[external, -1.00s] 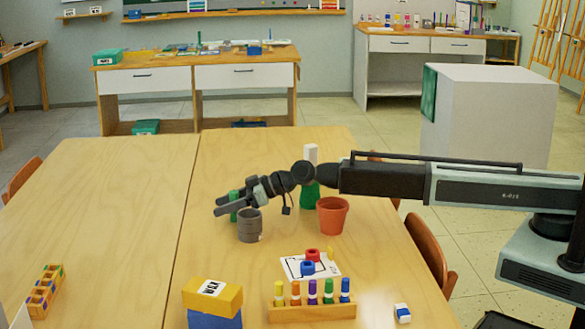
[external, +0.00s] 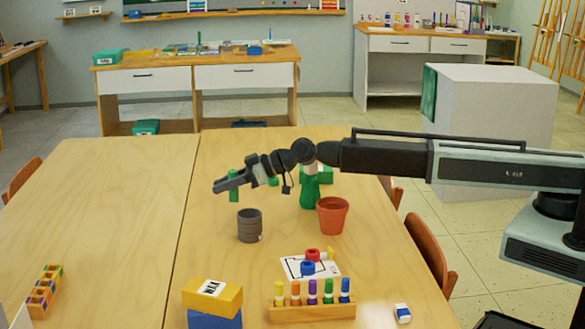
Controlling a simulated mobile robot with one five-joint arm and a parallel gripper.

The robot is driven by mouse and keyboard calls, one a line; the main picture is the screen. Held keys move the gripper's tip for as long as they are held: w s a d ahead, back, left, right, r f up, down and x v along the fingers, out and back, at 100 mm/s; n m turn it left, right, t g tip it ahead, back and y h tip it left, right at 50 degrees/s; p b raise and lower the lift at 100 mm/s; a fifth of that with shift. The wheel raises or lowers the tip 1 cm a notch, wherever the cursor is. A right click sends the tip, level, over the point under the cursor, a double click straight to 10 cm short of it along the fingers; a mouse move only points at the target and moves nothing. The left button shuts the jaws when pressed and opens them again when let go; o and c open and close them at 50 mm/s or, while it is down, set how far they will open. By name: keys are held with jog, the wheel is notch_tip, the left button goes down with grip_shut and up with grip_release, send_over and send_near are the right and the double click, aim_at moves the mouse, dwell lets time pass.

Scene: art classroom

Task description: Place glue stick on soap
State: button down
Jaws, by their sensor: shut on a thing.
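My gripper (external: 226,183) points left above the far part of the table. It is shut on a slim green upright thing, which I take for the glue stick (external: 234,193); its middle is partly hidden by the fingers. The held thing is above and behind a grey cup, apart from it. A green bottle-shaped thing (external: 309,193) stands to the right, its upper part partly covered by my arm. A green, block-like thing (external: 326,175) shows behind it, and a bit of green shows just right of the gripper. I cannot tell which thing is the soap.
The grey cup (external: 250,226) and a terracotta pot (external: 332,216) stand in front of my arm. Nearer are a marker rack (external: 312,312), a yellow box (external: 213,297) on a blue one, and a paper with red and blue pieces. The left table half is mostly clear.

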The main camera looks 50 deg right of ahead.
notch_tip(320, 180, up, 4)
jog(key=shift+p, duration=1.1)
